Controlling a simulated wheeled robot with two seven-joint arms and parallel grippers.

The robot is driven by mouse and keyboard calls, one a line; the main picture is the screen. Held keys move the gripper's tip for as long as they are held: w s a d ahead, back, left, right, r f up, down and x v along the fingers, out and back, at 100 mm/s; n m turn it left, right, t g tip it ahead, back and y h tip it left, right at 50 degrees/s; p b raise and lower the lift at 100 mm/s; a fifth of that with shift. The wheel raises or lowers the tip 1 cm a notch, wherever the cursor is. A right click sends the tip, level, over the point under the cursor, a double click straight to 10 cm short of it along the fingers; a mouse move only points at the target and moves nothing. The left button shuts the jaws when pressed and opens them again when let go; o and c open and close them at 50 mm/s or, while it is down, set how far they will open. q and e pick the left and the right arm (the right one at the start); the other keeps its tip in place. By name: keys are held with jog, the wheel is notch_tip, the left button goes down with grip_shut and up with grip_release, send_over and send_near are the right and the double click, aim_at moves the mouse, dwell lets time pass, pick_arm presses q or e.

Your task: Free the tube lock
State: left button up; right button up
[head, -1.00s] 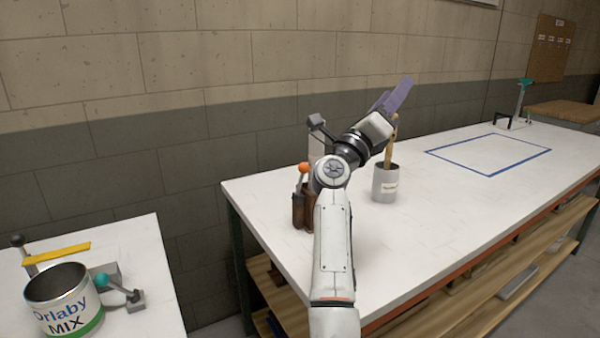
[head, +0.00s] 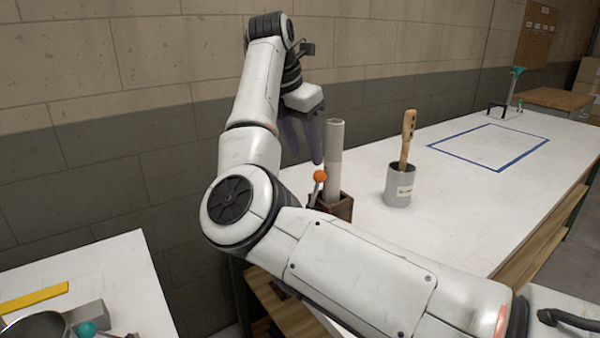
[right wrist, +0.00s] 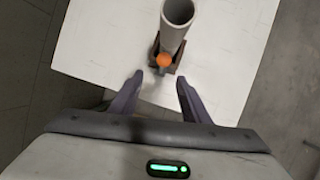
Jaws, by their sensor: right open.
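A pale grey tube (head: 334,150) stands upright in a brown holder (head: 345,207) near the left end of the white table. A lever with an orange ball (head: 320,176) rises on the holder's near left side, beside the tube. It is likely the tube lock. My right gripper (head: 304,150) is open and empty, its purple fingers pointing down just left of the tube and above the ball. In the right wrist view, the orange ball (right wrist: 164,60) lies just ahead of the two open fingertips (right wrist: 160,77), with the tube (right wrist: 178,14) beyond it. My left gripper is out of view.
A grey cup (head: 399,188) with a wooden stick stands right of the holder. A blue-taped rectangle (head: 489,147) farther right is empty. A side table (head: 110,275) at lower left bears a yellow bar (head: 34,298), a can and a teal ball (head: 86,329).

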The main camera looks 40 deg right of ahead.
aim_at(315, 177)
jog(key=x, duration=0.4)
jog(key=shift+s+d, duration=0.1)
jog(key=shift+s, duration=0.3)
jog(key=p+x, duration=0.1)
jog(key=x, duration=0.3)
jog(key=shift+f, duration=0.15)
jog(key=shift+d+f, duration=0.2)
jog(key=shift+f, duration=0.1)
jog(key=shift+w+d+f, duration=0.1)
jog(key=shift+d+f, duration=0.05)
jog(key=shift+f, duration=0.25)
grip_shut()
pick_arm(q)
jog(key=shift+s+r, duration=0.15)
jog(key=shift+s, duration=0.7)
